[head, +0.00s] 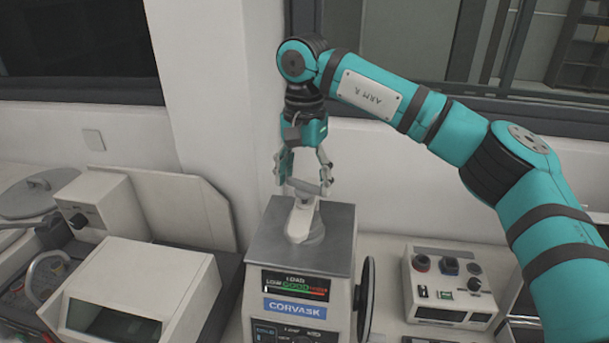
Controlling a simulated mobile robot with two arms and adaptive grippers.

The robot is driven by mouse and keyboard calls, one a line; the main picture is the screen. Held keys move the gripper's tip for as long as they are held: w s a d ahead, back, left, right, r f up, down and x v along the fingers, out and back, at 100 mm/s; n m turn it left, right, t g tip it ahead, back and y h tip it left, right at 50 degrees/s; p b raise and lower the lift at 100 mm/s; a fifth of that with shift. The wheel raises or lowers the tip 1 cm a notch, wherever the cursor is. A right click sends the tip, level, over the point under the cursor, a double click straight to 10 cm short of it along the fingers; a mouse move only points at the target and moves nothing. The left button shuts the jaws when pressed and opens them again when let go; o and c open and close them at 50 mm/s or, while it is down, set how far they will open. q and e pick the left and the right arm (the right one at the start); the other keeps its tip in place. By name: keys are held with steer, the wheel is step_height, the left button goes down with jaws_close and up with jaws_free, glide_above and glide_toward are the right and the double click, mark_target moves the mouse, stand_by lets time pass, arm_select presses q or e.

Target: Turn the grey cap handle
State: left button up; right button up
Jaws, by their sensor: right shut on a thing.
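The mounting press (297,256) stands at bottom centre, with a metal top plate, a load display and a CORVASK label on its front. The light grey cap handle (302,220) rises from the top plate. My right gripper (307,188) comes down from above and is shut on the upper part of the handle. Its fingers sit on either side of the handle's top, and the exact contact is too small to make out. My left gripper is not in view.
A white machine with a dark window (140,290) stands left of the press. A control box with knobs (447,288) is on the right. A black wheel (364,298) is on the press's right side. A wall is close behind.

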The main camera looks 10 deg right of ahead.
mark_target(304, 182)
steer(key=shift+n, duration=1.6)
steer(key=o, duration=1.2)
step_height(304, 182, up, 12)
